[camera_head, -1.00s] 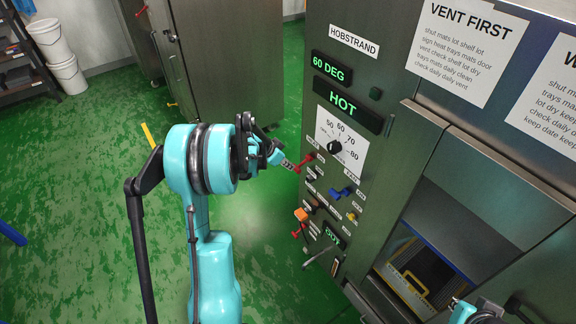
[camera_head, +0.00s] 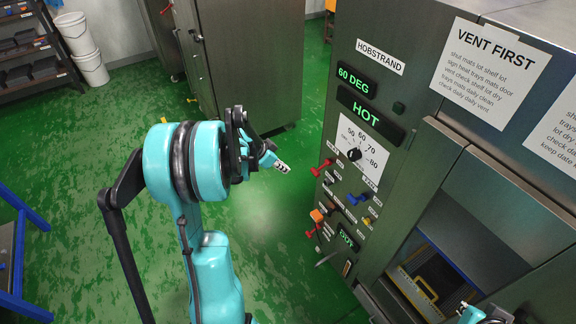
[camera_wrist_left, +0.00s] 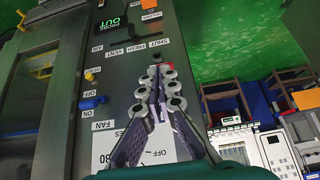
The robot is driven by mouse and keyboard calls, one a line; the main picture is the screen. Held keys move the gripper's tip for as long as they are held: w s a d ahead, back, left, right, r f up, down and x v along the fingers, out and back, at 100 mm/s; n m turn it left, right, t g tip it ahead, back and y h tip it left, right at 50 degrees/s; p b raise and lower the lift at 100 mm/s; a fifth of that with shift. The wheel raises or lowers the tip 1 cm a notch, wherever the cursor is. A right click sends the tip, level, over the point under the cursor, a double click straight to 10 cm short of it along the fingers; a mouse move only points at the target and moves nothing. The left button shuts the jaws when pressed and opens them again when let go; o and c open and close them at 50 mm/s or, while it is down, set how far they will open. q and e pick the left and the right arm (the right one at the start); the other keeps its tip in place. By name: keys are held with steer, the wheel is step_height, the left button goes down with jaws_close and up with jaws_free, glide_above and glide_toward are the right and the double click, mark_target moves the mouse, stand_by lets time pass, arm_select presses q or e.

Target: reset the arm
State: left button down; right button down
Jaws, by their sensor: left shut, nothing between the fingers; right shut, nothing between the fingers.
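My left gripper (camera_head: 282,166) is shut and empty. It is in the air to the left of the control panel, apart from the upper red lever (camera_head: 322,167). In the left wrist view the shut fingers (camera_wrist_left: 166,90) stand in front of the panel face and cover part of its labels. A bit of red shows behind their tips. My right gripper (camera_head: 484,315) shows only in part at the bottom edge of the head view, shut, below the cabinet opening.
The panel carries a dial (camera_head: 354,155), a blue handle (camera_head: 357,199), an orange knob (camera_head: 317,215) and a lower red lever (camera_head: 313,230). Green displays read 60 DEG and HOT. A blue-framed rack (camera_head: 20,240) stands at the left. Open green floor lies between.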

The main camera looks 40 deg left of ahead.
stand_by(0.5)
arm_select(q)
steer(key=s+d+r+n, duration=0.1)
steer(key=s+d+r, duration=0.1)
steer(key=d+r, duration=0.55)
steer(key=s+d+r+n+y, duration=0.1)
steer(key=s+d, duration=0.6)
steer(key=d, duration=0.1)
steer(key=s+d+r+n+t+y, duration=0.1)
steer(key=s+d+n, duration=0.1)
steer(key=s+d, duration=0.6)
steer(key=shift+s+d+r+n+y, duration=0.25)
steer(key=shift+d+r+n+y, duration=0.05)
steer(key=shift+d+r, duration=0.1)
